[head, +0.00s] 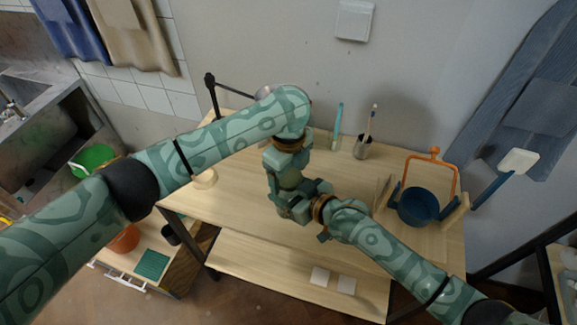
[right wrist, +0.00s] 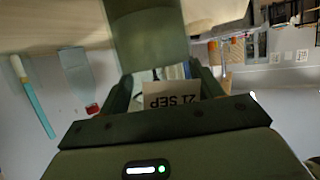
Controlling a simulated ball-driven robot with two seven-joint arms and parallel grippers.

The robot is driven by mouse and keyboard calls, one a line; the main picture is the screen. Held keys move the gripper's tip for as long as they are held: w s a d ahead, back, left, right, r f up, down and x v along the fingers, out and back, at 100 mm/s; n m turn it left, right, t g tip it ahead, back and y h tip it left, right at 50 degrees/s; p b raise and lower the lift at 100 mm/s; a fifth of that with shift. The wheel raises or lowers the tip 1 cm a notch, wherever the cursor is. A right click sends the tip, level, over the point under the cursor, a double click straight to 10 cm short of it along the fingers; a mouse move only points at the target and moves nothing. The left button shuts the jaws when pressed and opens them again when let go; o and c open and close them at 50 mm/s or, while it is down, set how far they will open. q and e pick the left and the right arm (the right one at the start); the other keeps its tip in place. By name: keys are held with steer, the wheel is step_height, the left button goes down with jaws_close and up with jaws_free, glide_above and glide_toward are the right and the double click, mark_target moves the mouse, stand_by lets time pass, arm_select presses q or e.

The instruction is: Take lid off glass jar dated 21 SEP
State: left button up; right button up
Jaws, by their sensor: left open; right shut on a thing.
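The glass jar's pale label (right wrist: 172,100) reads 21 SEP, upside down, in the right wrist view. My right gripper (right wrist: 160,88) is shut on this jar. The jar's glass is mostly covered by the fingers, and I cannot make out its lid. In the head view my left gripper (head: 300,204) is open, pointing down over the middle of the worktable (head: 235,212), close to where my right arm ends. The two grippers hide the jar there, and I cannot tell whether the left one touches it.
At the back of the table stand a teal tool (head: 337,126) and a cup (head: 362,149) with a brush. At right is a blue pot (head: 418,207) beside an orange handle (head: 435,154). A cream round thing (head: 204,179) sits at left. White tiles (head: 320,276) lie on the lower shelf.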

mark_target(289, 176)
arm_select(q)
steer(key=c, duration=1)
steer(key=shift+n, duration=1.4)
steer(key=shift+r, duration=0.2)
steer(key=shift+r, duration=0.95)
steer(key=shift+r, duration=2.05)
arm_select(e)
steer(key=o, duration=2)
steer(key=shift+c, duration=0.2)
